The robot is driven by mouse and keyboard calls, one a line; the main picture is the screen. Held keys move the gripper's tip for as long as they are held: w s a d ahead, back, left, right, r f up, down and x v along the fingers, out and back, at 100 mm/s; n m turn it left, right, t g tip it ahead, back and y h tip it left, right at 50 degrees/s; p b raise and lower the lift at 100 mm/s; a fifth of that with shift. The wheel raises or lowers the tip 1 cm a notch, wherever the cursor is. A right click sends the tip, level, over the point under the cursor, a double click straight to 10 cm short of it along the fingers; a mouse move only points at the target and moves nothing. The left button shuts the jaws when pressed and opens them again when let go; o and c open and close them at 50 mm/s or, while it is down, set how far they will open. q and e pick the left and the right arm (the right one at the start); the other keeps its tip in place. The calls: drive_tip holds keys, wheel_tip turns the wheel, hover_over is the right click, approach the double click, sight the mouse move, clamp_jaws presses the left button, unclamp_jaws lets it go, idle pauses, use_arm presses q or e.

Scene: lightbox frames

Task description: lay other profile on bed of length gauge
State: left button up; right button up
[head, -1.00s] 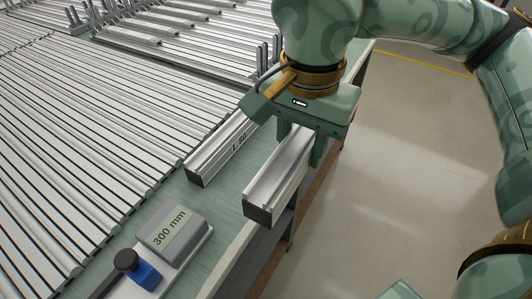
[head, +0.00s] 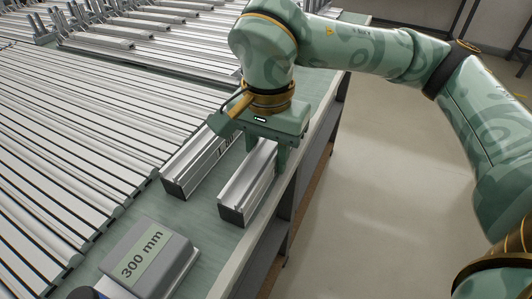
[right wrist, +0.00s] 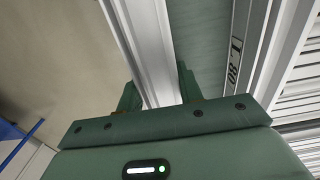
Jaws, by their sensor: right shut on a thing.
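My right gripper (head: 266,150) points down at the bench's front edge, shut on a silver profile (head: 249,178) with a dark end cap. The same profile (right wrist: 150,45) runs between the fingers in the right wrist view. I cannot tell whether its underside touches the bench. A second silver profile (head: 194,170) lies parallel on its left with a gap between; its "L 80" mark (right wrist: 235,60) shows in the right wrist view. A grey block marked "300 mm" (head: 145,262) stands nearer. Which part is the gauge's bed is unclear. My left gripper is not in view.
Many long silver profiles (head: 90,140) lie in rows on the left, with racks (head: 50,30) behind. A strip of green bench top (head: 190,215) is bare before the two profiles. Right of the bench edge is open floor (head: 370,190).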

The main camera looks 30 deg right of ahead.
drive_tip(key=o, duration=1.1)
drive_tip(key=shift+f, duration=0.1)
